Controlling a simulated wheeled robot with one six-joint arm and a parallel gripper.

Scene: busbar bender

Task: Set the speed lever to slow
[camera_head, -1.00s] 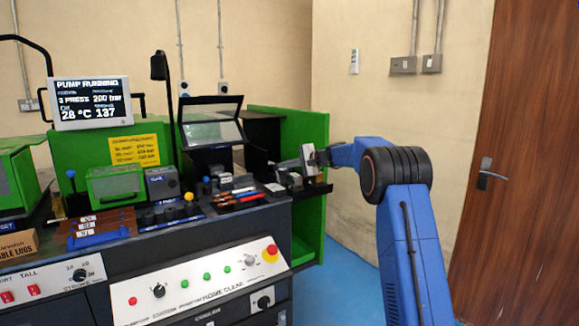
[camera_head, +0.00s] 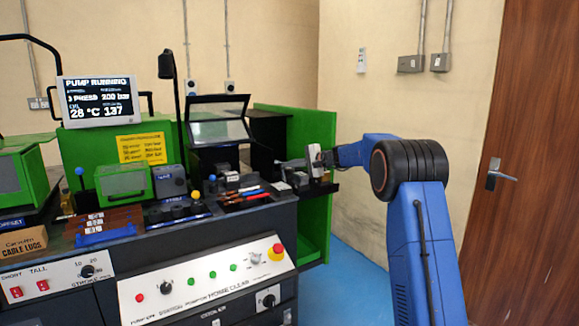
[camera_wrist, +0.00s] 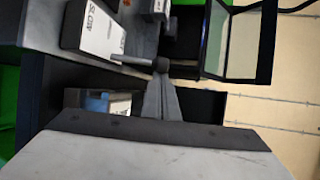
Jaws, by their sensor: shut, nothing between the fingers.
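The speed lever shows in the wrist view as a pale rod (camera_wrist: 132,60) with a dark round knob at its end. It comes out beside a box with a white plate (camera_wrist: 95,27) that seems to read SLOW; other lettering on it is hard to read. My gripper (camera_wrist: 161,80) is shut and empty, its fingertips right at the knob; I cannot tell whether they touch it. In the head view my gripper (camera_head: 283,163) is over the right end of the bench, by the small grey lever box (camera_head: 298,179). The lever itself is too small to make out there.
A tilted clear guard (camera_head: 218,122) stands left of my gripper, and also shows in the wrist view (camera_wrist: 240,45). A green panel (camera_head: 318,135) stands behind. Pens (camera_head: 243,198) and a yellow-knobbed control (camera_head: 196,195) lie to the left. Floor is free right of the bench.

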